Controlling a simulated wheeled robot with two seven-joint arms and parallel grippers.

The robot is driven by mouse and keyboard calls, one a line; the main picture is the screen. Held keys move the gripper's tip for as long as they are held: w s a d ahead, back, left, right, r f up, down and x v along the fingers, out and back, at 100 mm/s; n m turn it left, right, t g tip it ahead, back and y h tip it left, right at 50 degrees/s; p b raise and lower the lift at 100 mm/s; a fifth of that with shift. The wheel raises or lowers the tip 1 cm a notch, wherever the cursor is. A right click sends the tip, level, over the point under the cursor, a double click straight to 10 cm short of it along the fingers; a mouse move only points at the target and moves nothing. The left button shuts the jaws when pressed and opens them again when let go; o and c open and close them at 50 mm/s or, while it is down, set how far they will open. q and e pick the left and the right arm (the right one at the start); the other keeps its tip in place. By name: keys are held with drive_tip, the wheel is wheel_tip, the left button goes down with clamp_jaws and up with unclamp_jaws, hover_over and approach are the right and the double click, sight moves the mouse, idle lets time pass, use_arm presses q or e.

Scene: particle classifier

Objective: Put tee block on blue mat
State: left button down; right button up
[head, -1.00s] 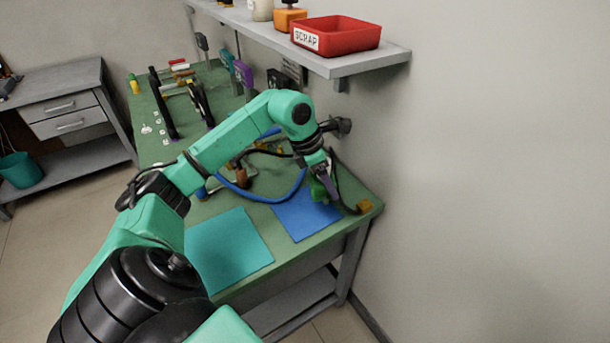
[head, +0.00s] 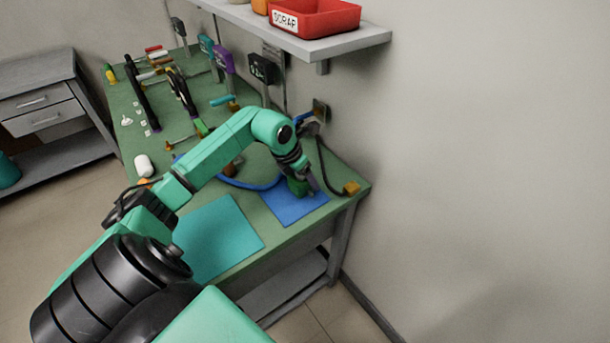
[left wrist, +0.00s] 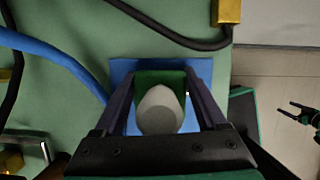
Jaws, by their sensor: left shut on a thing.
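My left gripper (head: 304,188) is shut on a dark green block, the tee block (head: 297,187). It holds the block over the far part of the blue mat (head: 290,213). In the left wrist view the green block (left wrist: 160,78) sits between the two fingers, with a grey rounded piece (left wrist: 160,112) nearer the camera. The blue mat (left wrist: 120,72) shows behind it. I cannot tell whether the block touches the mat. My right gripper (left wrist: 298,112) shows small at the right of the left wrist view, its fingers apart and empty, over the floor.
A teal mat (head: 215,240) lies left of the blue mat on the green bench. A blue hose (head: 245,184) and a black cable with a brass end (head: 351,188) lie close by. A shelf with a red SCRAP bin (head: 325,17) hangs above on the wall.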

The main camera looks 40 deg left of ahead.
use_arm(q)
unclamp_jaws()
drive_tip(key=shift+f, duration=0.1)
drive_tip(key=b+v, duration=0.2)
drive_tip(key=v, duration=1)
drive_tip(key=shift+s, duration=0.1)
